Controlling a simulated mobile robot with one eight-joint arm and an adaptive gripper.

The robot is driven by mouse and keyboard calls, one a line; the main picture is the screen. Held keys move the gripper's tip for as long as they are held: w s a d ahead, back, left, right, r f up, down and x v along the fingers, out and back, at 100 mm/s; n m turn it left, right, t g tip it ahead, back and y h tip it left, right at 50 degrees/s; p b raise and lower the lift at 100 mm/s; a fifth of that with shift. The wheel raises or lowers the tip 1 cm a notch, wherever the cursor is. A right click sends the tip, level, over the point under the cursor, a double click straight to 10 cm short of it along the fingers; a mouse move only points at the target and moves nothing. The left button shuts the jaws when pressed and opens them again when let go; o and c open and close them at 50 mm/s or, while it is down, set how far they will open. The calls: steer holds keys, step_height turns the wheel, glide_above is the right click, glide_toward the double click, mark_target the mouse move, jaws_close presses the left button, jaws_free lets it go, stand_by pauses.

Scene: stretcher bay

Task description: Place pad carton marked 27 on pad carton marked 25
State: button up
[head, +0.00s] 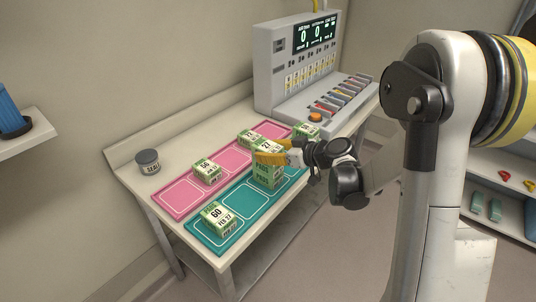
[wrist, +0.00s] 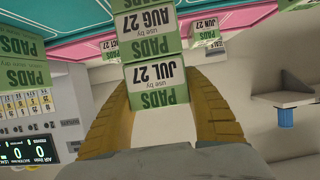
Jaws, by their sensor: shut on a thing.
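My gripper (head: 272,152) has its yellow fingers closed around the upper green-and-white carton marked 27 (head: 267,145). In the wrist view this held carton (wrist: 158,85) reads "JUL 27" and "PADS", upside down, between the two fingers. Directly under it in the head view is another pads carton (head: 267,177) on the teal mat; its top number is hidden, so I cannot read whether it is 25. In the wrist view that carton (wrist: 148,22) reads "AUG 27". The two look stacked and in line; I cannot tell whether a small gap remains.
A carton marked 60 (head: 217,216) stands at the teal mat's (head: 243,198) near end. A carton marked 56 (head: 206,171) and another carton (head: 246,137) stand on the pink mat (head: 180,197). A dispenser console (head: 290,67) is behind; a grey jar (head: 148,161) is left.

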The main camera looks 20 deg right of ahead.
steer(key=shift+s+r, duration=0.1)
steer(key=o, duration=0.9)
steer(key=shift+f, duration=0.2)
steer(key=o, duration=0.4)
